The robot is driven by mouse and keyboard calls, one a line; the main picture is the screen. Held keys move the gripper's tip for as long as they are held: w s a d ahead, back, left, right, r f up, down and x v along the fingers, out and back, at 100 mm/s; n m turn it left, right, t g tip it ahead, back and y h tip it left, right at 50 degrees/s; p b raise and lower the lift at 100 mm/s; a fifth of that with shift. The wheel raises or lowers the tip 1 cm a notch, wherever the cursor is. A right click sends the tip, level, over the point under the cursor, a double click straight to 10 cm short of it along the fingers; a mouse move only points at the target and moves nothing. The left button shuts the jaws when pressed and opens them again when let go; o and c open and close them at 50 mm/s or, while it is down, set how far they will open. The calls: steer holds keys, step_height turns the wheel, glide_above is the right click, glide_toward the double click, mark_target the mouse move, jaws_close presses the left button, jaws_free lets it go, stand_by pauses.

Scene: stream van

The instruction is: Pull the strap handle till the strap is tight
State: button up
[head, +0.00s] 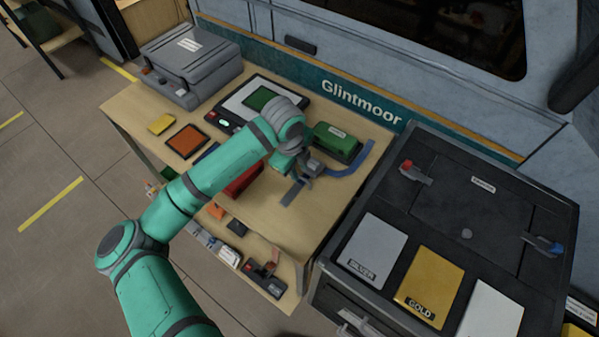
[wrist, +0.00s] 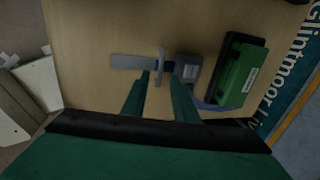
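In the wrist view my gripper (wrist: 161,78) is open, its two green fingers apart. A thin grey upright strap handle (wrist: 161,62) lies between the fingertips, with visible gaps either side. A flat grey strap end (wrist: 128,62) runs left from the handle. A grey buckle block (wrist: 188,68) sits just right of the handle, beyond the right finger. In the head view my gripper (head: 291,172) is over the table by the buckle (head: 314,167), and the blue strap (head: 348,167) curves away to the right. My arm and gripper hide part of the handle there.
A green case (head: 338,145) stands behind the buckle; it also shows in the wrist view (wrist: 240,75). A dark cabinet (head: 455,180) with coloured plates stands at right. A tablet-like panel (head: 262,100) and a grey case (head: 190,65) are on the table (head: 290,222). Its front right is clear.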

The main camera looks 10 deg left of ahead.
mark_target(301, 177)
steer(key=shift+w+d+f, duration=0.1)
steer(key=shift+w+f, duration=0.05)
steer(key=shift+f, duration=0.7)
steer(key=shift+w+f, duration=0.15)
steer(key=shift+f, duration=0.65)
jaws_close()
